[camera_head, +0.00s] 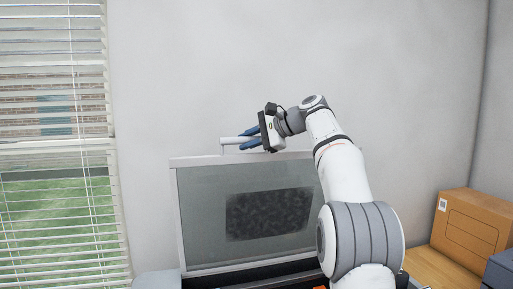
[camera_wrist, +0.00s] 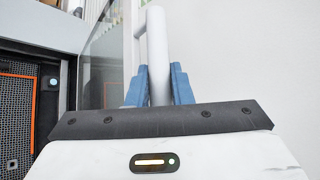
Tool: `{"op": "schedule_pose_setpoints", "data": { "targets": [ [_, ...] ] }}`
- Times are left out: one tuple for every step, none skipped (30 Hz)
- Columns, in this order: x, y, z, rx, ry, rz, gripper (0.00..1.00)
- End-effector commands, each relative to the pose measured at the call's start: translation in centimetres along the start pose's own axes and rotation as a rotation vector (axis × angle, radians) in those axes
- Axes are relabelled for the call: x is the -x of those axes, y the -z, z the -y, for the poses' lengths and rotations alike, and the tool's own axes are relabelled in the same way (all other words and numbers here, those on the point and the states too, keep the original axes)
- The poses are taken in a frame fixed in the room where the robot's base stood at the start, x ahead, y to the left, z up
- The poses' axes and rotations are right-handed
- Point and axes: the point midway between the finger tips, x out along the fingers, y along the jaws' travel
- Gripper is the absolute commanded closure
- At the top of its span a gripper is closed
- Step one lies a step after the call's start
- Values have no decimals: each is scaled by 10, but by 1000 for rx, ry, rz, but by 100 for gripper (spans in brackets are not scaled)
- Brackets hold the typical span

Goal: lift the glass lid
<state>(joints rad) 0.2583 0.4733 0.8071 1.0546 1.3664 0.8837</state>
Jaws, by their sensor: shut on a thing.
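The glass lid (camera_head: 205,215) stands tilted up, its pale frame around a grey pane with a dark speckled patch. Its light bar handle (camera_head: 230,141) runs along the top edge. My gripper (camera_head: 250,138) is at the handle, its blue fingers on either side of the bar. In the wrist view the handle (camera_wrist: 157,50) passes between the two blue fingers of my gripper (camera_wrist: 158,85), which are shut on it. The pane (camera_wrist: 98,60) shows edge-on at the left there. My arm hides the lid's right side in the head view.
A cardboard box (camera_head: 470,228) sits on a wooden surface at the right, with a grey-blue box (camera_head: 500,270) in front of it. A window with blinds (camera_head: 55,140) is at the left. A plain wall (camera_head: 190,60) stands behind the lid. A dark panel with an orange edge (camera_wrist: 18,115) shows in the wrist view.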

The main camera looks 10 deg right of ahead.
Motion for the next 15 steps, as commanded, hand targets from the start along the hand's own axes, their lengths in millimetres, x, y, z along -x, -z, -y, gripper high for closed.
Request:
{"op": "schedule_pose_setpoints", "data": {
  "targets": [
    [-4, -1, 4, 4, 0, 6, 100],
    [-5, -1, 5, 4, -1, 6, 100],
    [-6, 0, 6, 4, -1, 7, 100],
    [-7, 1, 7, 3, -1, 7, 100],
    [-7, 1, 8, 3, -1, 7, 100],
    [-8, 1, 10, 4, -1, 7, 100],
    [-8, 2, 10, 4, -2, 7, 100],
    [-8, 2, 10, 4, -2, 6, 100],
    [-8, 3, 11, 4, -1, 6, 100],
    [-8, 3, 12, 4, -1, 6, 100],
    [-8, 3, 12, 3, -1, 5, 100],
    [-8, 4, 12, 3, -1, 5, 100],
    [-8, 4, 12, 2, -1, 5, 100],
    [-8, 4, 12, 2, -1, 4, 100],
    [-7, 4, 12, 2, 0, 4, 100]
  ]
}}
